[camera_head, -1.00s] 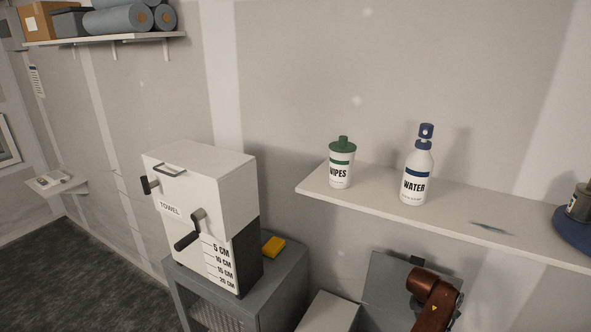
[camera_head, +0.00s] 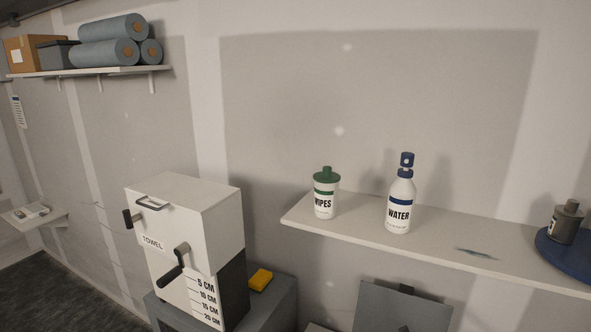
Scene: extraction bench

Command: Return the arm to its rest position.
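Neither of my grippers shows in the head view, and no part of my arms can be made out for certain. Whether the grippers hold anything is hidden.
A white towel dispenser (camera_head: 190,215) with cranks stands on a grey cabinet (camera_head: 277,308), beside a yellow sponge (camera_head: 260,280). The right shelf (camera_head: 345,228) holds a wipes canister (camera_head: 325,195), a water bottle (camera_head: 400,203) and a dark jar (camera_head: 566,222) on a blue dish (camera_head: 560,251). A grey panel (camera_head: 385,310) is below.

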